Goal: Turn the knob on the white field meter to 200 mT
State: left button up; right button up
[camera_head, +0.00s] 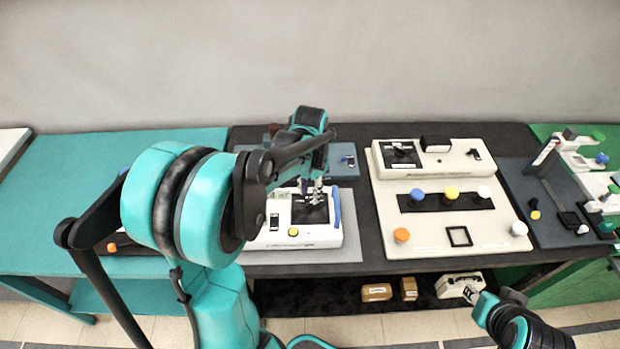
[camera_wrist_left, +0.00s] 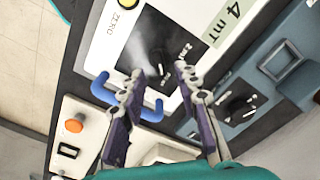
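The white field meter (camera_head: 318,237) stands on a grey mat on the dark table, with a blue handle (camera_head: 337,207) on its right side. In the left wrist view its display (camera_wrist_left: 228,20) reads "4 mT", and a yellow ZERO button (camera_wrist_left: 128,4) shows. The dark knob (camera_wrist_left: 157,62) sits on the meter's black dial panel (camera_wrist_left: 145,35); its pointer setting is too blurred to read. My left gripper (camera_head: 314,190) hangs over this panel. In the left wrist view its fingers (camera_wrist_left: 160,72) are apart, on either side of the knob's line. My right gripper (camera_head: 473,294) is low at the right, its fingers unclear.
Behind the meter is a blue-grey device (camera_head: 345,160) with its own dial. To the right, a cream board (camera_head: 380,215) carries coloured knobs and another meter (camera_head: 430,158). Small boxes (camera_head: 377,292) lie on the shelf below. A green table with more apparatus is at far right.

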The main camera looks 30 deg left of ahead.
aim_at(310, 203)
pick_arm(q)
notch_tip(310, 203, up, 8)
jog(key=shift+f, duration=0.15)
dwell(0.5)
jog(key=s+d+n+t+b, duration=0.1)
jog(key=s+d+n+t, duration=0.1)
jog(key=s+d+t, duration=0.5)
jog(key=s+d+f, duration=0.1)
jog(key=s+d, duration=0.2)
jog(key=s, duration=0.1)
jog(key=shift+d+n, duration=0.25)
jog(key=shift+n, duration=0.15)
